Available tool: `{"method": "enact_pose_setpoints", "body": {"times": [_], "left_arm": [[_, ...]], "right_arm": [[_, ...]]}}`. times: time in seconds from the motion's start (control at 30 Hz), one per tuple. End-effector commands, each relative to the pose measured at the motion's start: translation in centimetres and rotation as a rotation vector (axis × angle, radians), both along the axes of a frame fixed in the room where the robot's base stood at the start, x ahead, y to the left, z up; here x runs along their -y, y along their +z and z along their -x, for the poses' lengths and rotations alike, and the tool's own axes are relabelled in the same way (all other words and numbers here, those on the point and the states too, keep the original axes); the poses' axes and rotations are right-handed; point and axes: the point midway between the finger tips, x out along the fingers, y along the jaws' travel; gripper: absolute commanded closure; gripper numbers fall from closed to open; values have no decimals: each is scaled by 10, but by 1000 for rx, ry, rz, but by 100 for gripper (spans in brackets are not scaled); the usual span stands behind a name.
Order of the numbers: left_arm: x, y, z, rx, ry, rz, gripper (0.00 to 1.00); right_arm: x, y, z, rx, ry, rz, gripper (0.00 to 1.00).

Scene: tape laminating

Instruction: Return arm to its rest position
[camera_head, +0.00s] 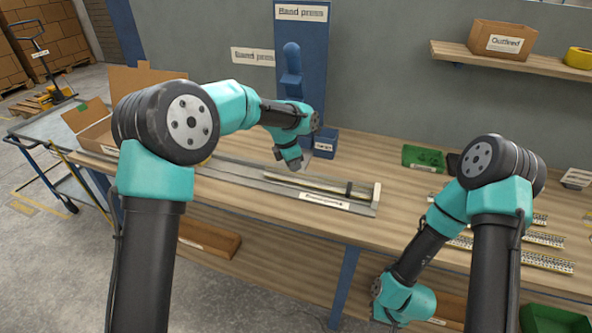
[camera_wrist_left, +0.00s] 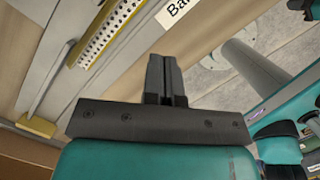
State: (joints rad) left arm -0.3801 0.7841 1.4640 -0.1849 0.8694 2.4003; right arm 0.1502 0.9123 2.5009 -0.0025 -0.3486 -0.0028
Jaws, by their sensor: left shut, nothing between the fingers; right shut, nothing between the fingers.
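My left gripper (camera_head: 300,166) hangs over the bench, just behind the long metal fixture (camera_head: 235,177). In the left wrist view its two dark fingers (camera_wrist_left: 165,72) are together with nothing between them. A pale strip lies along the fixture in the head view, and a perforated strip (camera_wrist_left: 108,32) shows in the left wrist view, apart from the fingers. My right arm is folded down, with its teal wrist and gripper (camera_head: 405,303) low in front of the bench edge. The right fingertips are not clearly visible; nothing is seen held there.
A blue press (camera_head: 291,75) stands behind the fixture. A green bin (camera_head: 423,158) and several perforated strips (camera_head: 545,262) lie on the right. An open cardboard box (camera_head: 95,125) is at the left. A shelf (camera_head: 520,62) holds a box and yellow tape. A wooden tray (camera_head: 208,238) sits below the bench top.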

Motion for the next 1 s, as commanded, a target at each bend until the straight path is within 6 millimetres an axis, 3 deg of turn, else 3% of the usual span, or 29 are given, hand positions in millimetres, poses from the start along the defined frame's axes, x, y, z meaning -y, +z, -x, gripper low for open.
{"method": "enact_pose_setpoints", "body": {"times": [0.53, 1.0], "left_arm": [[-7, -3, 3, 9, -38, 9, 100], [-78, -35, 48, 182, -496, 76, 100]], "right_arm": [[0, 0, 0, 0, 0, 0, 100], [0, 0, 0, 0, 0, 0, 100]]}}
